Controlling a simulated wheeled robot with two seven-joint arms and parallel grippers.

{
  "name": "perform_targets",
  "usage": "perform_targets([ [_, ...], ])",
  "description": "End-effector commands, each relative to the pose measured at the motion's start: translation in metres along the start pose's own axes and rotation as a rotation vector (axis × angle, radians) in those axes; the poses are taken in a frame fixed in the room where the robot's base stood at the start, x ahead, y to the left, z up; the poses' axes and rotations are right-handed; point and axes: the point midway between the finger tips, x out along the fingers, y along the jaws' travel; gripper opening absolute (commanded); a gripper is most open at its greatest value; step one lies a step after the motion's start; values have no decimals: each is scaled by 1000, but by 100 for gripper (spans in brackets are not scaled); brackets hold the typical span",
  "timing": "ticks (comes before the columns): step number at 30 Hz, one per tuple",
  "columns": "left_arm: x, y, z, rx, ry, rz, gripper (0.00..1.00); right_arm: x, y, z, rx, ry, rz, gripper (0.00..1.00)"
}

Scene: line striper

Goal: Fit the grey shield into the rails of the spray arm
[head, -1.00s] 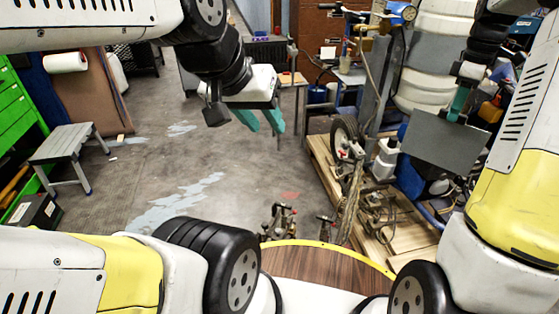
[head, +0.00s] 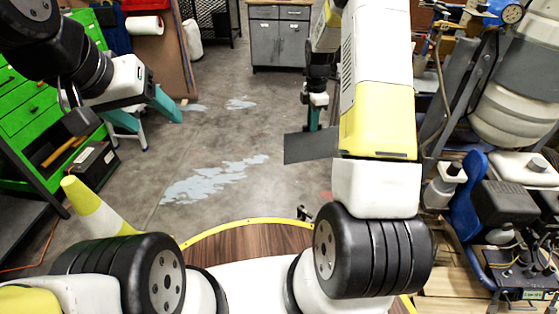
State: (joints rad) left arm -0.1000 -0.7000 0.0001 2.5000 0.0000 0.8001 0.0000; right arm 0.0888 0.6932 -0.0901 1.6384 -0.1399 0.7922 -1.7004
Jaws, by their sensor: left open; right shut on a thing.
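The grey shield (head: 309,147) is a flat dark plate, held in the air near the middle of the head view. My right gripper (head: 313,122) is shut on its upper edge, and my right arm hides part of the plate's right side. My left gripper (head: 147,112) is open and empty at the upper left, well apart from the shield. The line striper (head: 510,110) stands at the right edge, partly cut off. I cannot make out the spray arm's rails; my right arm covers part of that side.
A yellow and white cone (head: 95,208) stands at the lower left. A green tool cabinet (head: 30,105) is at the left edge, with a dark box (head: 92,168) beside it. Grey cabinets (head: 279,37) stand at the back. The floor between my grippers is open.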

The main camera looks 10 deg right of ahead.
Motion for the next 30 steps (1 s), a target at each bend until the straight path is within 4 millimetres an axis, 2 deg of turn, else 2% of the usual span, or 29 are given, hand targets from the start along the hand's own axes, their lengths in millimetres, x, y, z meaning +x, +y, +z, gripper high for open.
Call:
perform_targets([
  [1, 0, 0, 0, 0, 0, 0, 65, 34, -5, -9, -72, 3, -13, 0],
  [6, 0, 0, 0, 0, 0, 0, 65, 125, -20, -42, -320, 5, -11, 0],
  [9, 0, 0, 0, 0, 0, 0, 65, 166, -32, -60, -441, 4, -9, 0],
  [12, 0, 0, 0, 0, 0, 0, 65, 195, -43, -74, -529, 2, -6, 0],
  [15, 0, 0, 0, 0, 0, 0, 65, 212, -51, -84, -583, 1, -3, 0],
  [18, 0, 0, 0, 0, 0, 0, 65, 220, -55, -88, -609, -1, -1, 0],
  [23, 0, 0, 0, 0, 0, 0, 65, 229, -56, -88, -613, -1, 0, 0],
  [30, 0, 0, 0, 0, 0, 0, 65, 251, -56, -88, -613, -1, -1, 0],
])
